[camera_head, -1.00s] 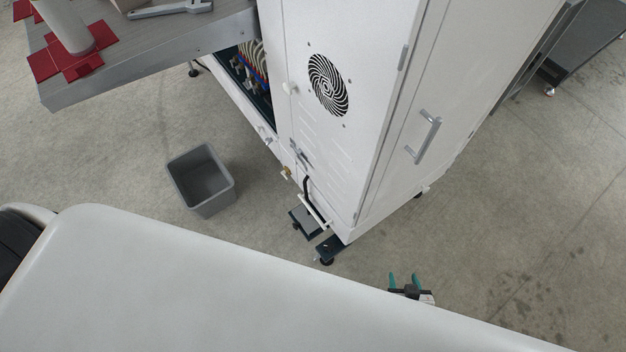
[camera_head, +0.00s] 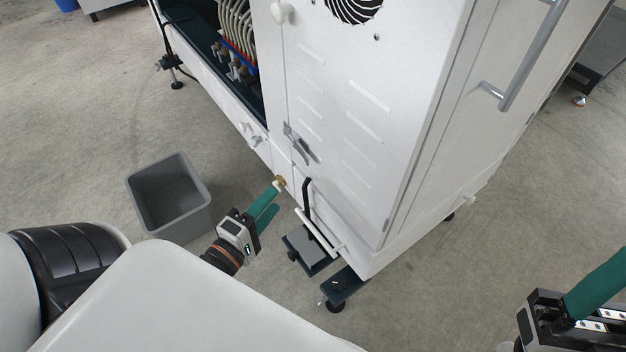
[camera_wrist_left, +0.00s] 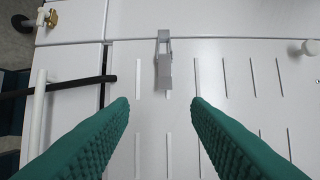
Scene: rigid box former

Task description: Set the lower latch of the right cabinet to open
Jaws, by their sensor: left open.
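The white cabinet (camera_head: 345,130) stands at the centre right of the head view. Its lower latch (camera_head: 298,143), a small grey metal lever, sits at the front door seam. In the left wrist view the latch (camera_wrist_left: 164,62) straddles the seam, its lever pointing down the picture. My left gripper (camera_head: 266,202) is below and left of the latch in the head view. In the wrist view its green fingers (camera_wrist_left: 159,104) are spread and empty, with the latch beyond and between the tips, apart from them. My right gripper (camera_head: 590,290) is partly cut off at the lower right.
A black handle (camera_head: 307,195) and white bar (camera_head: 320,232) are at the cabinet's lower corner. A brass fitting (camera_head: 280,182) lies beside the left fingertips. A white knob (camera_head: 283,12) is higher up. A grey bin (camera_head: 170,195) stands on the floor at left.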

